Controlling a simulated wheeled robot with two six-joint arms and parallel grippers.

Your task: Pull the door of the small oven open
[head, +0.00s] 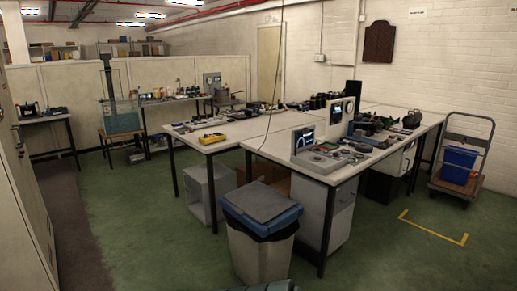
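I cannot make out a small oven or its door for sure in the head view. Several devices stand on the worktables, among them a pale unit with a lit screen (304,139) at the near table's front end. They are too small to tell apart clearly. Neither of my grippers shows in the head view.
A long white worktable (262,146) fills the middle. A grey bin with a blue lid (262,255) stands before it. A trolley with a blue crate (459,164) is at the right. Pale cabinets (20,190) line the left edge. Green floor (130,225) at left is clear.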

